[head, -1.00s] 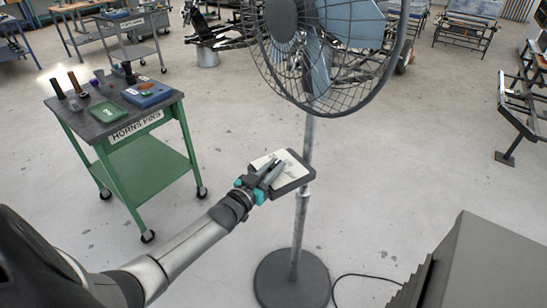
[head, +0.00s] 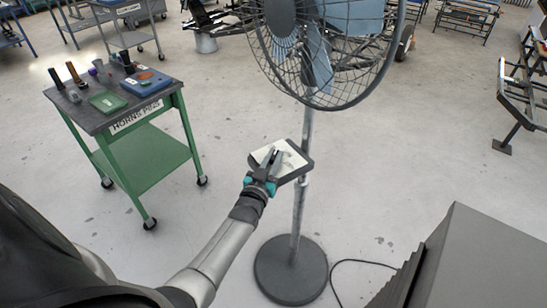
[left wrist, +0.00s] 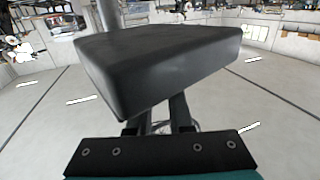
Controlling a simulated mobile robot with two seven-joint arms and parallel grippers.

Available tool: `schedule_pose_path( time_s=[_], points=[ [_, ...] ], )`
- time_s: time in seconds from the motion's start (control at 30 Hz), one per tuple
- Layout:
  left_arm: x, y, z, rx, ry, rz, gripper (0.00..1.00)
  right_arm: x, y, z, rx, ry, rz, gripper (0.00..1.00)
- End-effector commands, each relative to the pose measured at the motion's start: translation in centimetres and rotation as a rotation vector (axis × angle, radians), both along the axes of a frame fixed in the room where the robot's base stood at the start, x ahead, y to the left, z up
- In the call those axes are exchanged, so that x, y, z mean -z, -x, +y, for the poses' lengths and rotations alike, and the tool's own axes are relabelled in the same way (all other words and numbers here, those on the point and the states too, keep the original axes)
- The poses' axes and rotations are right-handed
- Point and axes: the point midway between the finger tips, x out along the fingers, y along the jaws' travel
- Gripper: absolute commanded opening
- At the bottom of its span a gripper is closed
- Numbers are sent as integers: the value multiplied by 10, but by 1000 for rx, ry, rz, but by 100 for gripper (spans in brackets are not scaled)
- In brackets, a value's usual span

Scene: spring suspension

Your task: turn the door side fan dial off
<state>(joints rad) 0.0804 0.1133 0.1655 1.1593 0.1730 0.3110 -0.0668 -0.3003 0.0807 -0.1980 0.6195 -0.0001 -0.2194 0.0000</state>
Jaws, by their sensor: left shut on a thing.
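The standing fan (head: 296,215) has a dark control box on its pole with a pale top face (head: 292,158). My left gripper (head: 273,156) reaches over that face from the front, its fingers close together at its left part. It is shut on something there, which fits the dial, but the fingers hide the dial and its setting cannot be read. In the left wrist view the dark control box (left wrist: 160,62) fills the middle and hides the fingertips; the lower parts of the fingers (left wrist: 165,115) show below it. My right gripper is not in view.
A green cart (head: 140,155) with a "HORNS PINS" label and small items stands to the left. A round base (head: 290,285) carries the fan, and its cable runs right to a grey stepped block (head: 465,265). The floor between cart and fan is clear.

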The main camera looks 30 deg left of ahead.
Motion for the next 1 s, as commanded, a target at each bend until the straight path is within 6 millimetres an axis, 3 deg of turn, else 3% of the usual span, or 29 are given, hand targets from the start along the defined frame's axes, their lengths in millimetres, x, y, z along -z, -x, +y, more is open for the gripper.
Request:
schedule_pose_path(
  time_s=[0.13,0.17,0.4,0.77,1.0],
  points=[
    [-1,0,0,1,0,-2,0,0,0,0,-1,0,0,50],
    [-1,0,0,1,0,-2,21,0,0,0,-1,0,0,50],
    [-1,0,0,1,0,-2,48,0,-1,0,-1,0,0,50],
    [0,4,-1,1,0,0,49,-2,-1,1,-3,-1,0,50],
    [-1,37,-8,1,0,1,49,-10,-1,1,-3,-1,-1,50]
  ],
)
